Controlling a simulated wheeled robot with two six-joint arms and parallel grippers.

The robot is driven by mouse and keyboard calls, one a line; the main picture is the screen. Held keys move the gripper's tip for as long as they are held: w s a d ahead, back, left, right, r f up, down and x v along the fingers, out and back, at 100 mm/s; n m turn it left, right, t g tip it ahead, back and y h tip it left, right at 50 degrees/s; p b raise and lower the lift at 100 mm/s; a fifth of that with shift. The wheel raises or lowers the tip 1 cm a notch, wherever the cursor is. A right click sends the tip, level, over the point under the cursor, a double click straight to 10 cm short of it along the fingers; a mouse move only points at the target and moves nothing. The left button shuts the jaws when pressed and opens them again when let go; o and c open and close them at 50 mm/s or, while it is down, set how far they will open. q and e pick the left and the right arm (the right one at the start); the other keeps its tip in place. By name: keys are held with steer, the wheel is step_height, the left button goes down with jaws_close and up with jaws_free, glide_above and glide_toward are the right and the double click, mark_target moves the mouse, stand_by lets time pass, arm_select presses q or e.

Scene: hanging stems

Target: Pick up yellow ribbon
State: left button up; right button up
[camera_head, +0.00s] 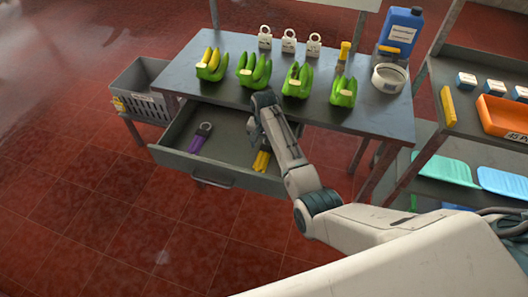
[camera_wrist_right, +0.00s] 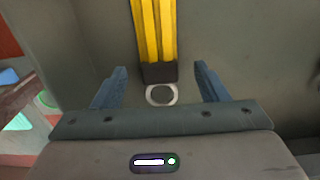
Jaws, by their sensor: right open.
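The yellow ribbon is a bundle of long yellow strips (camera_wrist_right: 157,30) with a dark band and a pale ring at its near end. In the head view the yellow ribbon (camera_head: 262,161) lies in the open grey drawer (camera_head: 226,176), partly hidden behind my right arm. My right gripper (camera_wrist_right: 161,80) is open in the wrist view, its two blue-grey fingers apart. The dark band and ring appear between the fingers, with a gap on both sides. The gripper reaches down into the drawer. My left gripper is not in view.
Above, the table (camera_head: 175,75) holds several green banana-like bunches (camera_head: 254,70), white tags (camera_head: 289,41) and a blue jug (camera_head: 401,33). A grey basket (camera_head: 140,92) stands left; a shelf with an orange tray (camera_head: 503,117) stands right.

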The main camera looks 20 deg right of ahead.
mark_target(265, 153)
steer(key=shift+f, duration=1.2)
steer(key=shift+c, duration=1.4)
steer(key=c, duration=0.8)
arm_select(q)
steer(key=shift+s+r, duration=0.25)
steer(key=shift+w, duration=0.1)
